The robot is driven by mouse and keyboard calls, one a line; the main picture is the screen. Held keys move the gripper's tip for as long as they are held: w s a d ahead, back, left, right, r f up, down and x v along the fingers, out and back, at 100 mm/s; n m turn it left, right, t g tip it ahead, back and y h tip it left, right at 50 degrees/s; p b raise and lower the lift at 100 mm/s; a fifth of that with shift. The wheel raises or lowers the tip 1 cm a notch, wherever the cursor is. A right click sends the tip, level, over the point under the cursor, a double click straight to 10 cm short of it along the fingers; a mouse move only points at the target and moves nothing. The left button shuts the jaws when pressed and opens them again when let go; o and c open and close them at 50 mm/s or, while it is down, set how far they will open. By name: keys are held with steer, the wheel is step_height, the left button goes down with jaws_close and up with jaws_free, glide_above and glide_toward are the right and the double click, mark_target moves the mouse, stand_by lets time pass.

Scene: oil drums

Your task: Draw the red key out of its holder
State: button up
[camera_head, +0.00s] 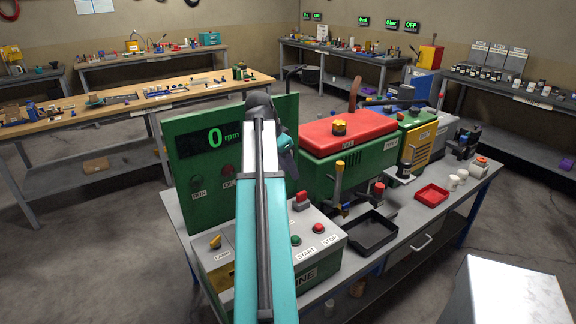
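I cannot make out a red key for certain. A small red-topped block (302,201) sits at the back of the grey control box (228,262), just right of my arm. A red-capped post (377,193) stands farther right by the machine. Either is too small to identify as a key or holder. My arm reaches up the middle of the view, over the control box. Its dark wrist end (284,143) is in front of the green panel and machine. The fingers are hidden or too small, so their opening does not show.
A green panel (185,190) reading 0 rpm stands left of my arm. A red-lidded green machine (345,131) is behind. A black tray (369,234) and red tray (431,195) lie on the bench. A white surface (505,295) is at lower right.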

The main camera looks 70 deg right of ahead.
mark_target(301, 193)
steer(key=shift+p+x, duration=1.35)
steer(key=shift+x, duration=5.05)
jaws_close()
